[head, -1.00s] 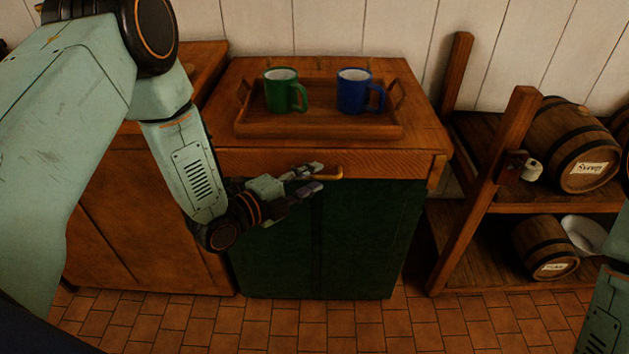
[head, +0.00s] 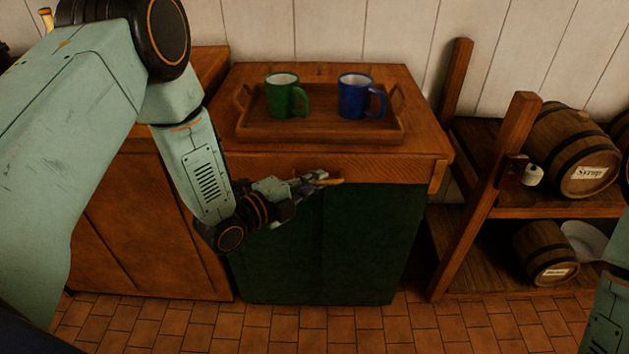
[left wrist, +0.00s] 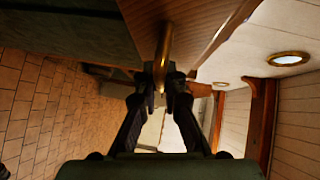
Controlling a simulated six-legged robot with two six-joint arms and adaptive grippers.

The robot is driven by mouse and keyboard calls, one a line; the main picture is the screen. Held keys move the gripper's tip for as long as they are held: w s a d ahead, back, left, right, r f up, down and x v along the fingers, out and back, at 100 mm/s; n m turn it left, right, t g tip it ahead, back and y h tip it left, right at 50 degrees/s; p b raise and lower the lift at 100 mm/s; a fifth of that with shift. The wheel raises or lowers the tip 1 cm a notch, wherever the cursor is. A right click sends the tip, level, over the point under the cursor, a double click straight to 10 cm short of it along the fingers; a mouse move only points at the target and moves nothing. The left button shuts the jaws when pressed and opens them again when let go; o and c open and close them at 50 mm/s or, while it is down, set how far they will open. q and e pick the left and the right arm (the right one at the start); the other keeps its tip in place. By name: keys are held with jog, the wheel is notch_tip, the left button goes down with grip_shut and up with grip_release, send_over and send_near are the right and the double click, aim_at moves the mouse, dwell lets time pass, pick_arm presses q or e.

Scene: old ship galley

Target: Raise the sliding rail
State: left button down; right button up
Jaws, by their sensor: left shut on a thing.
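A wooden rail (head: 390,170) runs along the front edge of the counter, above a dark green cabinet front (head: 370,240). A small brass handle (head: 336,181) sticks out from the rail; the handle also shows in the left wrist view (left wrist: 165,42). My left gripper (head: 316,178) is shut on the brass handle, with a finger on each side of it in the left wrist view. The fingers hide part of the handle. A piece of my right arm shows at the lower right, but its gripper is out of view.
A wooden tray (head: 250,134) with a green mug (head: 281,98) and a blue mug (head: 355,97) stands on the counter (head: 425,135) above the rail. A shelf (head: 497,204) with barrels stands at the right. The tiled floor (head: 350,330) in front is clear.

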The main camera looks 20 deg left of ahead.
aim_at(314, 161)
pick_arm(q)
jog(key=shift+r, duration=0.15)
dwell(0.4)
notch_tip(314, 161, up, 5)
jog(key=p, duration=0.5)
jog(key=shift+r, duration=0.15)
jog(key=shift+w, duration=0.15)
jog(key=c, duration=1.7)
grip_release()
jog(key=shift+r, duration=0.1)
jog(key=shift+o, duration=1.3)
jog(key=shift+f, duration=0.2)
